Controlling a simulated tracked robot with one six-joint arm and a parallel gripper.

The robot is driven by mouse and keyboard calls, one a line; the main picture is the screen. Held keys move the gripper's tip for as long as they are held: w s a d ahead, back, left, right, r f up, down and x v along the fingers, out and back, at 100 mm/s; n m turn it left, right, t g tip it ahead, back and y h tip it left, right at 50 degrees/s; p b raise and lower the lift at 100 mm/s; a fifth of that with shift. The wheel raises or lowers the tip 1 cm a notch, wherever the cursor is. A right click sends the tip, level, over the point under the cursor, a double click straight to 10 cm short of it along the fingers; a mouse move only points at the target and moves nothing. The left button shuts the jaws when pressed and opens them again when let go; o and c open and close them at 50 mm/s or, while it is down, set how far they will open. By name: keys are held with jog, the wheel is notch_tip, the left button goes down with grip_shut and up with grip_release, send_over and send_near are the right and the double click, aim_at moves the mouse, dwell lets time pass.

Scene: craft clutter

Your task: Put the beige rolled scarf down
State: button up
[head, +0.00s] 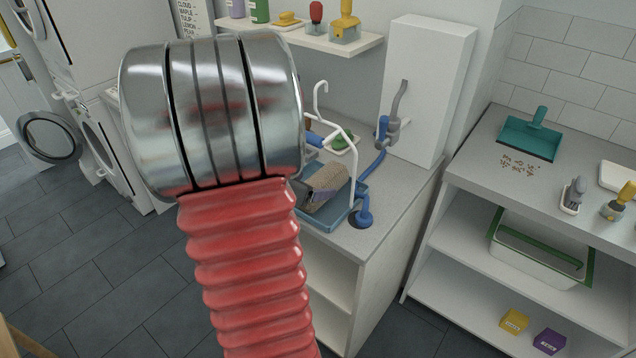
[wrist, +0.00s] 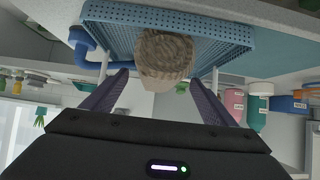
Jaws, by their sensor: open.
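The beige rolled scarf (head: 326,184) lies in a blue tray (head: 334,222) on the grey counter. In the wrist view the scarf (wrist: 164,58) shows end-on against the perforated blue tray (wrist: 225,38). My gripper (wrist: 158,80) is open, with one dark finger on each side of the scarf's near end. I cannot tell whether either finger touches it. In the head view my arm hides most of the gripper and part of the tray's left side.
A blue hose (head: 378,162) and a tall white box (head: 425,85) are to the right. A shelf (head: 330,42) with bottles hangs above. A teal dustpan (head: 530,138) lies on the right counter.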

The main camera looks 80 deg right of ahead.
jog(key=v, duration=0.8)
jog(key=shift+a+r, duration=0.15)
jog(key=shift+a, duration=0.05)
jog(key=shift+w, duration=0.2)
dwell(0.4)
